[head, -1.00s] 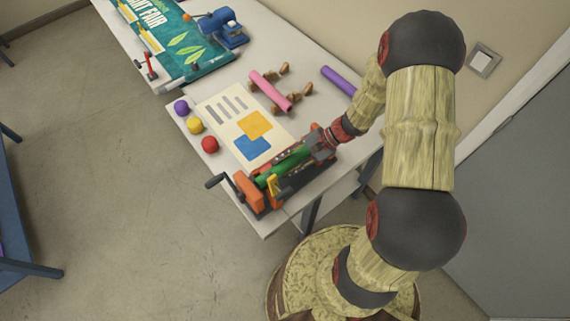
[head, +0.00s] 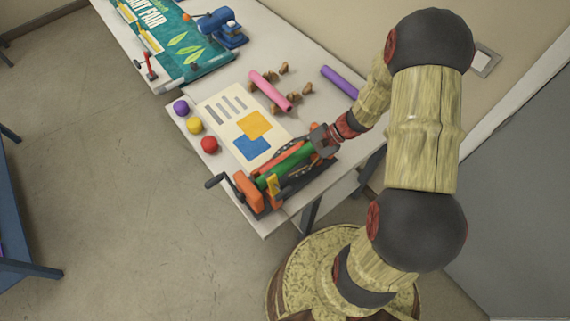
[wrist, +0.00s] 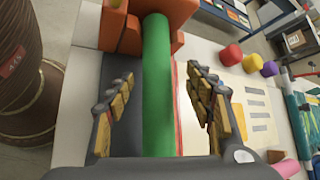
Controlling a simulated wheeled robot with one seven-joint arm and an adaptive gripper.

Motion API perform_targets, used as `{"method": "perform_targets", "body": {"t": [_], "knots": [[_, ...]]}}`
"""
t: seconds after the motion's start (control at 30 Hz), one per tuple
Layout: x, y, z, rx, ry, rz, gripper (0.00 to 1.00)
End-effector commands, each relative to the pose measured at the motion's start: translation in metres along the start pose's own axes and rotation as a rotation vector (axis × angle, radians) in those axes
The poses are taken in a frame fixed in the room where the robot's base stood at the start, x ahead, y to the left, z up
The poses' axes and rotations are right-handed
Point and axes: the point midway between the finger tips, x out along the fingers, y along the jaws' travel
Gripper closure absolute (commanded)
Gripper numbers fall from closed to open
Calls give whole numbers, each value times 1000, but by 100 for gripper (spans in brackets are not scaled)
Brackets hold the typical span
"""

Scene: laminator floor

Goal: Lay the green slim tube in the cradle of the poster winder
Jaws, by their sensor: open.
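The green slim tube (head: 286,166) lies lengthwise in the poster winder (head: 247,189), an orange and dark device with a crank at the near end of the table. In the wrist view the green tube (wrist: 157,85) runs away from me to the orange end block (wrist: 182,12). My gripper (head: 325,141) is at the winder's right end. In the wrist view my gripper (wrist: 160,100) is open, with one finger on each side of the tube and gaps to both. How the tube's lower side rests is hidden.
A poster sheet (head: 225,108) lies behind the winder. Purple, yellow and red knobs (head: 209,144) line the left edge. A pink tube (head: 270,89) lies on brown supports (head: 305,88), and a purple tube (head: 339,82) lies behind. A blue device (head: 221,28) stands farther back.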

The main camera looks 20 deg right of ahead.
Motion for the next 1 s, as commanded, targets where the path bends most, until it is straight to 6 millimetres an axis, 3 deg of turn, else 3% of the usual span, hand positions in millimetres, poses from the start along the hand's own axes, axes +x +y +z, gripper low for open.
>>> {"method": "perform_targets", "body": {"t": [0.3,0.5,1.0], "knots": [[-65,0,-1,1,4,-3,47],[-92,0,0,1,1,-1,47],[-101,7,-5,19,17,22,47]]}}
